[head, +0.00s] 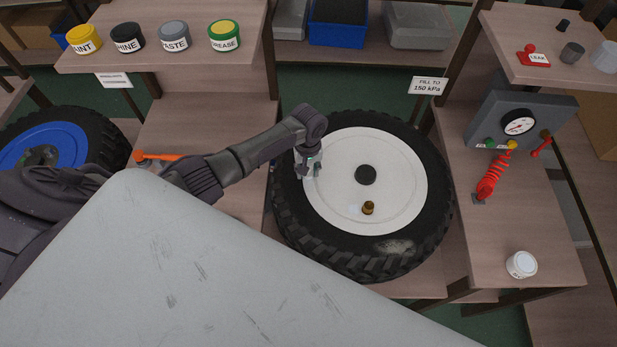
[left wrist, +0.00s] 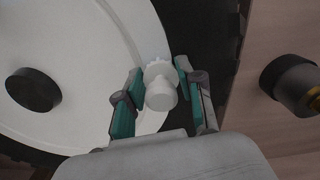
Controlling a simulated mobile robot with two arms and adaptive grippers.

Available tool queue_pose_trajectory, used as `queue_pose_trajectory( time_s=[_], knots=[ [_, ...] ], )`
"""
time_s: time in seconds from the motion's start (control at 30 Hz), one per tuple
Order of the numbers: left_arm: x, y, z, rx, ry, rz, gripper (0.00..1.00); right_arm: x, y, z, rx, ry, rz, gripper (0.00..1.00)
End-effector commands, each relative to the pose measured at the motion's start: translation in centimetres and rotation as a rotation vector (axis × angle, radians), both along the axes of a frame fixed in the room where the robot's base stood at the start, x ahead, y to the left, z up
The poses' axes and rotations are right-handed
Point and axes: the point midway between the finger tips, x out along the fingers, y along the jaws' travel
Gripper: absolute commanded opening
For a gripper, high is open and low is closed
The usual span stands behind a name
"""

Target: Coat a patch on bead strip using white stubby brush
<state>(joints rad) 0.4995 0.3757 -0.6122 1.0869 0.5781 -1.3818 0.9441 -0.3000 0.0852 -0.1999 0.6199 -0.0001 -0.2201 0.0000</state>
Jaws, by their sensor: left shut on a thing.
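My left gripper (head: 309,167) is over the left edge of the white wheel disc (head: 340,205), where the disc meets the black tyre (head: 430,215). In the left wrist view the gripper (left wrist: 160,75) is shut on the white stubby brush (left wrist: 161,94), with a teal-padded finger on each side. The brush's toothed end points away from the palm, over the disc's edge. I cannot tell whether it touches the surface. No separately marked bead strip is distinguishable; the disc's rim borders the tyre. A pale, rough patch (head: 393,246) shows on the tyre's lower right. My right gripper is not in view.
A black hub cap (head: 366,175) and a brass-coloured fitting (head: 368,208) stand on the disc. A white labelled tub (head: 521,265) sits on the right bench. Several labelled cans, including the grease can (head: 224,36), line the upper-left shelf. A gauge box (head: 520,120) stands at right.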

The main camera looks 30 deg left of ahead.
Motion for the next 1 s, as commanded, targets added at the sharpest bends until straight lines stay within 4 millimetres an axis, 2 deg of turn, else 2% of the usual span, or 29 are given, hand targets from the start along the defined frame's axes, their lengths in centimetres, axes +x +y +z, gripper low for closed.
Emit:
queue_pose_trajectory(
  time_s=[0.2,0.5,0.9,1.0],
  knots=[
    [1.4,0.4,0.1,-0.005,-0.004,0.000,0.10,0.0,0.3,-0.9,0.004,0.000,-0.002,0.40],
    [1.6,0.4,0.3,-0.005,-0.005,-0.001,0.10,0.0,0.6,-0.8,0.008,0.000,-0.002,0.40],
    [1.6,0.4,4.0,-0.005,-0.005,-0.001,0.10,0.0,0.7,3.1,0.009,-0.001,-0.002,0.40],
    [1.6,0.4,4.4,-0.006,-0.007,-0.001,0.10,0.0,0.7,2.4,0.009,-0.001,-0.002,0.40]
  ],
)
